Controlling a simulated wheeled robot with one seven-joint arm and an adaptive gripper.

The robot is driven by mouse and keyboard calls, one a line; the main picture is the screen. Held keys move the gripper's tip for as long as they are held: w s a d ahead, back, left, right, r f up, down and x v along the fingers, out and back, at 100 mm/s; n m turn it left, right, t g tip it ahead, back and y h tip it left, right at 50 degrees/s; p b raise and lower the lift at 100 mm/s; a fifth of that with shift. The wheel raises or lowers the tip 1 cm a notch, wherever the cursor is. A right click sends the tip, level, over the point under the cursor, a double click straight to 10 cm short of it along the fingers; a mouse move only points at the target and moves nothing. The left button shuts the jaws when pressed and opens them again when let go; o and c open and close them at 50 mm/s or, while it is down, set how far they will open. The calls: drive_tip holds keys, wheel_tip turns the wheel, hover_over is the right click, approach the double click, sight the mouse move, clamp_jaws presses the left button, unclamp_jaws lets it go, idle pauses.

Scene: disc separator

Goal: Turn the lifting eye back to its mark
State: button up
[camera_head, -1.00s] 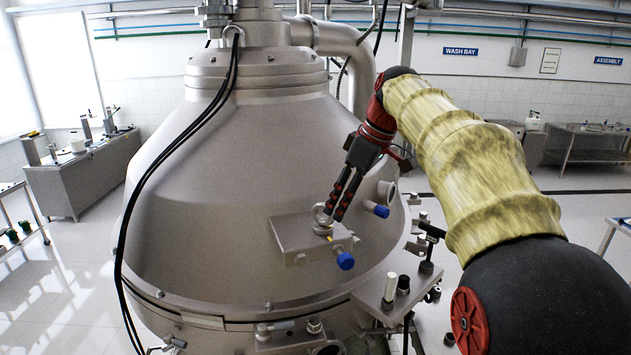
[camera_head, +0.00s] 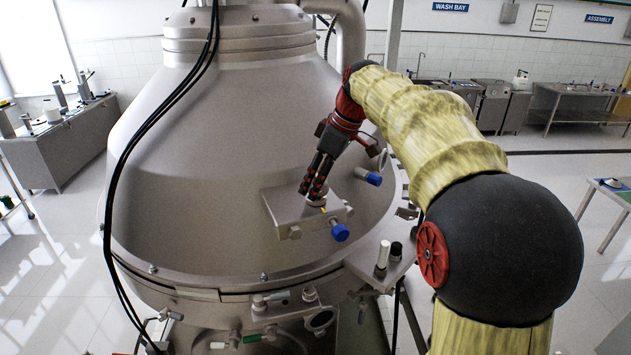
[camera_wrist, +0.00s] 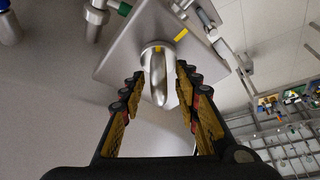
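The steel lifting eye (camera_wrist: 157,75) stands on a flat block (camera_wrist: 118,58) on the separator's cone. It carries a yellow stripe (camera_wrist: 158,48) on its collar. A second yellow mark (camera_wrist: 181,35) lies on the block beside the collar, to the right of the stripe; the two are apart and not lined up.
Blue-capped fittings (camera_head: 340,232) (camera_head: 374,179) stick out near the block. A bracket with a white and a black knob (camera_head: 382,256) stands at the lower right. Black cables (camera_head: 160,135) run down the cone's left side.

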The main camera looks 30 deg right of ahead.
drive_tip(key=shift+w+f, duration=0.1)
drive_tip(key=shift+w, duration=0.05)
drive_tip(key=shift+c, duration=0.4)
drive_tip(key=shift+c, duration=0.6)
clamp_jaws()
